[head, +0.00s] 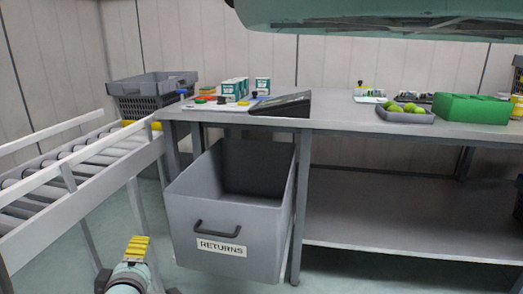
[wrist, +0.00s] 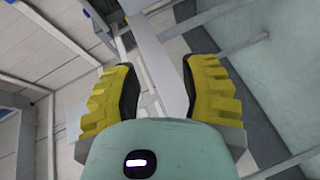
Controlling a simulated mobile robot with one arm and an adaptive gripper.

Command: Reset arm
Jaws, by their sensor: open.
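My gripper (wrist: 160,95) shows large in the wrist view, with its two yellow ribbed fingers spread apart and nothing between them. In the head view my gripper (head: 138,246) is low at the left of centre, near the floor in front of the conveyor and the returns bin. It touches nothing that I can see. Part of my arm is cut off by the bottom edge of the head view.
A grey bin (head: 185,222) labelled RETURNS stands under the workbench (head: 345,116). A roller conveyor (head: 75,172) runs along the left, with a grey crate (head: 130,88) at its far end.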

